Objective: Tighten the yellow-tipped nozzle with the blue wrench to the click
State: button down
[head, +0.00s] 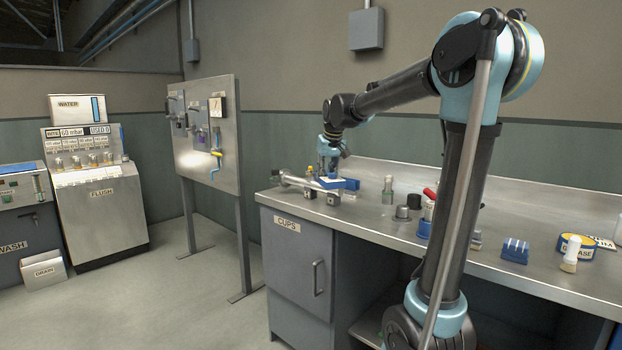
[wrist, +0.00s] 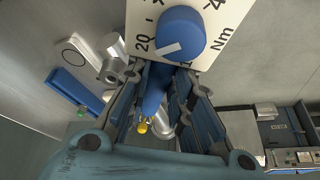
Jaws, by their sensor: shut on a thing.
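My gripper (head: 329,160) is low over the left end of the bench. In the wrist view its fingers (wrist: 160,112) are closed around the blue wrench (wrist: 152,88), whose blue shaft runs down between them. A yellow tip (wrist: 142,128), apparently the nozzle's, shows just past the wrench's lower end. I cannot tell whether the wrench is seated on the nozzle. A silver tube (wrist: 162,125) lies beneath, and in the head view a silver bar (head: 306,187) lies by the bench edge.
A white dial plate (wrist: 205,15) marked Nm with a blue knob (wrist: 180,35) fills the top of the wrist view. A blue block (wrist: 72,92) lies left of my gripper. Cups and fittings (head: 402,213) stand along the bench (head: 490,190). A tool panel (head: 215,110) stands left.

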jog(key=shift+s+a+m, duration=0.25)
jog(key=shift+a+m, duration=0.35)
jog(key=shift+a, duration=0.15)
dwell(0.7)
jog(key=shift+s+a+m+h, duration=0.25)
jog(key=shift+a+m, duration=0.3)
jog(key=shift+a, duration=0.3)
jog(key=shift+s+a+m+h, duration=0.1)
jog(key=shift+a+m+h, duration=0.25)
jog(key=shift+a+m, duration=0.35)
dwell(1.1)
jog(key=shift+w+d+n+y, duration=0.25)
jog(key=shift+d+n, duration=0.5)
jog(key=shift+d, duration=0.2)
jog(key=shift+w+d+n+y, duration=0.25)
jog(key=shift+d+n, duration=0.45)
jog(key=shift+d, duration=0.25)
dwell(2.0)
